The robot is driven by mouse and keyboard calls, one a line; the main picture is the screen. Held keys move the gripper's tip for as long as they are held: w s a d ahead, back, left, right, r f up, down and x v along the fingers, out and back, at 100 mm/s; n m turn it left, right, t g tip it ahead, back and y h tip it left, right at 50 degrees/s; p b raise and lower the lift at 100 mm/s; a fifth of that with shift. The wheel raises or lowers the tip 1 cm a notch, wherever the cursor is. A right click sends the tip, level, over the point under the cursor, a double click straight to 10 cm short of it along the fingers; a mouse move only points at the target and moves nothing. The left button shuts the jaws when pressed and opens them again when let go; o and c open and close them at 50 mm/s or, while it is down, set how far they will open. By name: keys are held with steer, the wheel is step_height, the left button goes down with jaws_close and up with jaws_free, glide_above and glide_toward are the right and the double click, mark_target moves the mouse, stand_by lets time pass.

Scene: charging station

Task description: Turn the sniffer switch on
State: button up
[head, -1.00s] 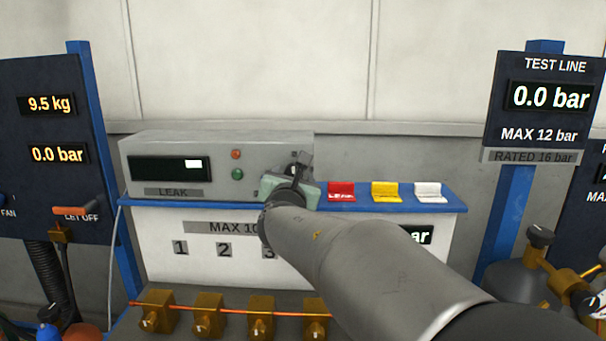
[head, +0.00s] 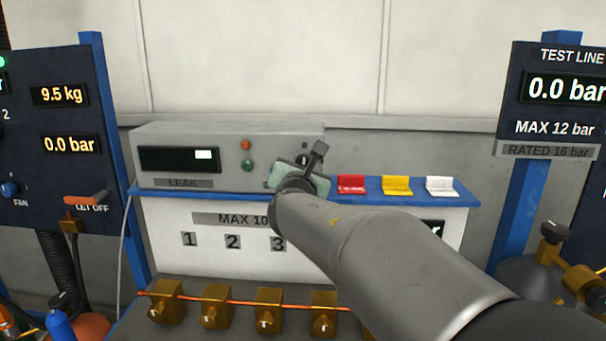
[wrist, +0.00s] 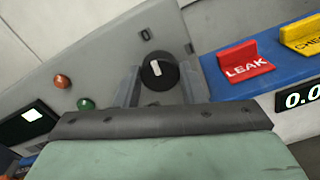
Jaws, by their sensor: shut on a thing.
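The sniffer is a grey box (head: 225,138) marked LEAK, with a dark display (head: 180,159) showing one white block. Its switch is a round black knob (wrist: 158,73) with a white pointer mark, seen in the wrist view. In the head view my gripper hides most of it. My gripper (wrist: 160,82) is shut on the knob, one grey finger at each side. In the head view my gripper (head: 311,160) is at the box's right end and looks tilted. In the tilted wrist view the pointer stands nearly upright, leaning slightly left.
Red (head: 351,184), yellow (head: 396,185) and white (head: 440,186) tags stand on the blue shelf (head: 420,197) just right of my gripper. A red lamp (head: 245,145) and a green one (head: 248,165) are on the box. Brass valves (head: 215,305) line the bench below.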

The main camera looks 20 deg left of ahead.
steer(key=shift+f+m+b, duration=0.15)
steer(key=shift+m+b, duration=8.25)
steer(key=shift+b, duration=0.85)
steer(key=o, duration=1)
steer(key=b+v, duration=0.3)
steer(key=v, duration=1.4)
steer(key=shift+s, duration=0.25)
